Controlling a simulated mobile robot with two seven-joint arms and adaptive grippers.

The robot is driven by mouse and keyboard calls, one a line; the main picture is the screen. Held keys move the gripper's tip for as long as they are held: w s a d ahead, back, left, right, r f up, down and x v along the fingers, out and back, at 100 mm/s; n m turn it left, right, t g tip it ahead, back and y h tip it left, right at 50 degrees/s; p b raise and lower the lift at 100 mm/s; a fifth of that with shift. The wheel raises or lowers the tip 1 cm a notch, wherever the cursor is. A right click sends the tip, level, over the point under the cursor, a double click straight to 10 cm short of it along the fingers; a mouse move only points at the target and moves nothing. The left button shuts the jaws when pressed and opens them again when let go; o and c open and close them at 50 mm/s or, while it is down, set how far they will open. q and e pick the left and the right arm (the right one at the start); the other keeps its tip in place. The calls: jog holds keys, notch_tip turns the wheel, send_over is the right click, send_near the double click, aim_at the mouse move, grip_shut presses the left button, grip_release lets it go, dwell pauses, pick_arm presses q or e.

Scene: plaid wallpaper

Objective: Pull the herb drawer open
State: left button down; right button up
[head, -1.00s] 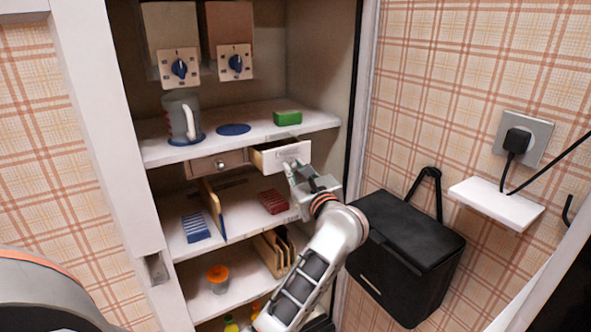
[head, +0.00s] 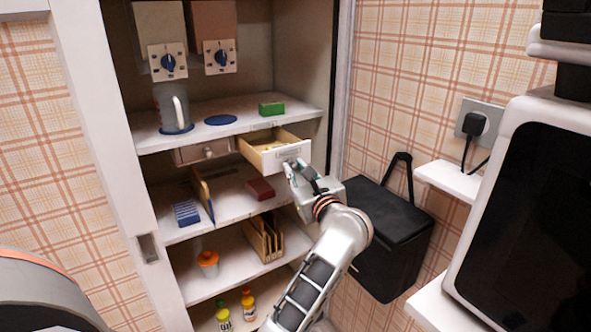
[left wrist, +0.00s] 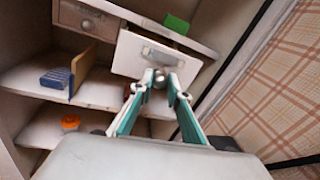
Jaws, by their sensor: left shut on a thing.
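The white-fronted drawer (head: 268,158) under the cabinet's upper shelf is pulled part of the way out. Its open top shows pale wooden sides and some yellowish contents too small to make out. In the left wrist view its white front (left wrist: 132,54) carries a label holder (left wrist: 162,57) above a small metal knob. My left gripper (head: 291,168) is at the lower part of this front. In the left wrist view its fingers (left wrist: 160,78) are shut on the knob. My right gripper is in neither view.
A closed wooden drawer (head: 196,152) sits to the left. A black wall box (head: 388,240) hangs to the right, and a white machine with a dark panel (head: 530,220) stands nearer on the right.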

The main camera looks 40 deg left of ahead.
pick_arm(q)
jog(key=c, duration=1.9)
grip_release()
jog(key=v, duration=0.7)
jog(key=shift+s+d, duration=0.15)
jog(key=shift+d, duration=0.1)
